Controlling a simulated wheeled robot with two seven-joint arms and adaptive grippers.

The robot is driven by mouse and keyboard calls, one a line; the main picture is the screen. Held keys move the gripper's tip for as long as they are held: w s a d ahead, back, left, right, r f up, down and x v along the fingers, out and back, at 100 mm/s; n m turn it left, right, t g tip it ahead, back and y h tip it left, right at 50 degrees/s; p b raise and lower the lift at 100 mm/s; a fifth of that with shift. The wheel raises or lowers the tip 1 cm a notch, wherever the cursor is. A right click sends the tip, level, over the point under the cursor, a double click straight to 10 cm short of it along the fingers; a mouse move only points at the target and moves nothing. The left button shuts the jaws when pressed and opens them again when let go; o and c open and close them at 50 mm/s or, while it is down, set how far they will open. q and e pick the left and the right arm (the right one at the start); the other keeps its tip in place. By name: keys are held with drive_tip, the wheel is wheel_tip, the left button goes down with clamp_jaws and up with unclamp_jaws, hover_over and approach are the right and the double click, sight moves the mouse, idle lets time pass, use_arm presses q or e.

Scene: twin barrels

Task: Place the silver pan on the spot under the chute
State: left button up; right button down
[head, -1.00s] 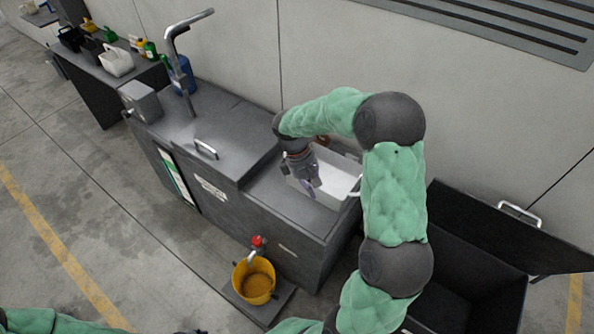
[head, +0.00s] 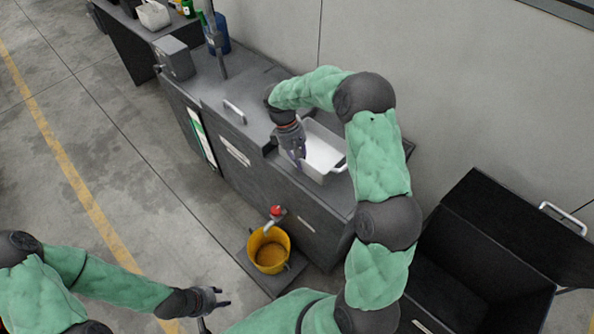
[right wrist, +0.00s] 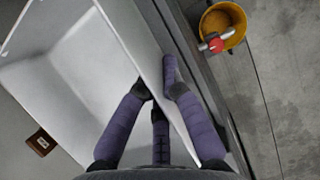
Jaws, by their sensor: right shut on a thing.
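The silver pan (head: 327,157), a pale rectangular tray with end handles, is over the right, lower part of the grey counter. I cannot tell whether it touches the top. My right gripper (head: 299,158) is shut on its near long wall, with fingers on both sides of the rim; the pan wall also shows in the right wrist view (right wrist: 118,30). The pan looks empty. A red-topped spout (head: 276,212) sticks out of the counter front. A yellow bucket (head: 269,252) stands below it on a dark plate (head: 262,278). My left gripper (head: 222,297) is open and empty over the floor.
A black open bin (head: 450,285) with a raised lid stands right of the counter. A tap and grey box (head: 175,59) are at the counter's left. A small brown block (right wrist: 41,142) lies beside the pan. The floor left of the bucket is clear.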

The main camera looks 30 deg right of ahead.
drive_tip(key=shift+w+a+f, duration=0.3)
drive_tip(key=shift+w+f, duration=0.1)
drive_tip(key=shift+f, duration=0.1)
drive_tip(key=f+b, duration=0.2)
drive_tip(key=f, duration=0.1)
drive_tip(key=shift+w+f, duration=0.2)
drive_tip(key=shift+f, duration=0.1)
drive_tip(key=shift+a+r, duration=0.1)
drive_tip(key=shift+r, duration=0.05)
drive_tip(key=c, duration=1.7)
unclamp_jaws()
drive_tip(key=shift+f, duration=0.25)
drive_tip(key=o, duration=0.3)
drive_tip(key=shift+s, duration=0.1)
drive_tip(key=shift+r, duration=0.1)
